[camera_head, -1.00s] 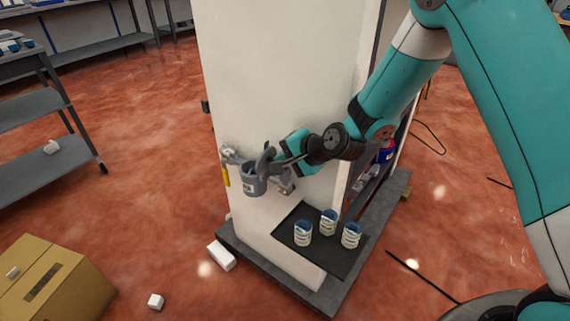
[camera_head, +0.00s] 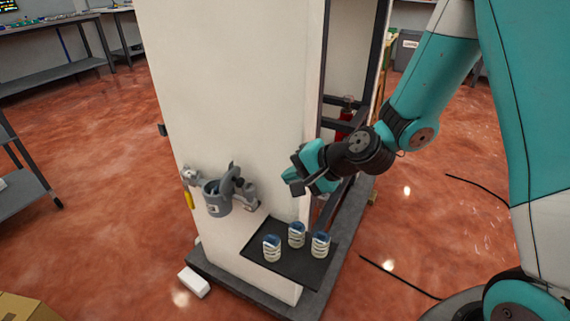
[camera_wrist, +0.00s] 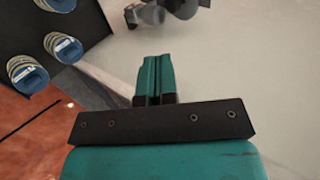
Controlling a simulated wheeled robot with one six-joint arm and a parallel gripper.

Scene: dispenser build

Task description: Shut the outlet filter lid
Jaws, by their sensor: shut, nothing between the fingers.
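The outlet filter (camera_head: 217,200) is a grey cup-shaped housing on the white panel's face. Its open top shows a blue-grey inside. The lid (camera_head: 231,177) stands up, tilted, at the housing's right rim. My gripper (camera_head: 287,181) is shut and empty, to the right of the filter and apart from it. In the wrist view my closed fingertips (camera_wrist: 155,66) point toward the pale panel. A grey part of the filter assembly (camera_wrist: 184,8) is cut off by the top edge there, so the lid cannot be made out.
A black tray (camera_head: 262,231) below the filter holds three ribbed filter cartridges with blue tops; one is the left cartridge (camera_head: 271,249). A yellow-handled valve (camera_head: 188,188) is left of the filter. A white block (camera_head: 194,283) lies on the floor by the grey base. A shelf rack stands at left.

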